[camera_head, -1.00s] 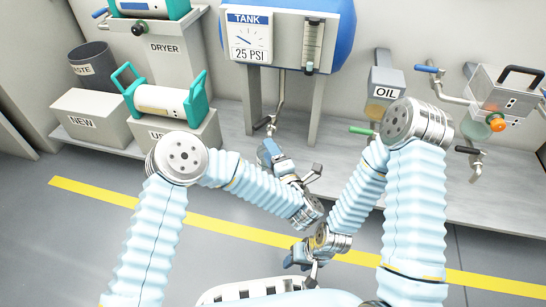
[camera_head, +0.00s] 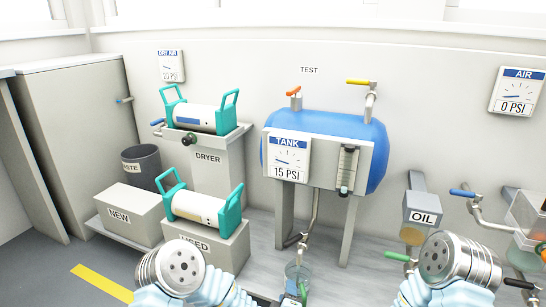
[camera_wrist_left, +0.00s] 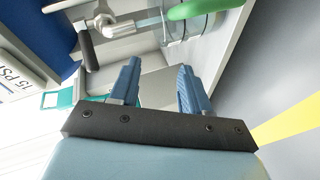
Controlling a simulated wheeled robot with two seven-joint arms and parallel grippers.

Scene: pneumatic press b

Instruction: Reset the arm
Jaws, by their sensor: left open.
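My left gripper (camera_wrist_left: 156,88) shows in the left wrist view as two blue fingers spread apart with nothing between them. In the head view my left arm comes in from the lower left, and its hand is mostly cut off by the bottom edge. A clear cup (camera_head: 298,272) stands under the tank's drain pipe, close to that hand. A clear container (camera_wrist_left: 188,26) and a green curved part (camera_wrist_left: 200,8) lie beyond the fingertips in the wrist view. My right arm shows at lower right; its gripper is out of view.
The blue tank (camera_head: 330,125) has a gauge (camera_head: 289,158) reading 15 PSI. The dryer (camera_head: 212,165), new box (camera_head: 128,213), used box (camera_head: 207,246) and waste bin (camera_head: 143,166) stand left. The oil unit (camera_head: 422,212) is right. The air gauge (camera_head: 518,92) reads 0 PSI.

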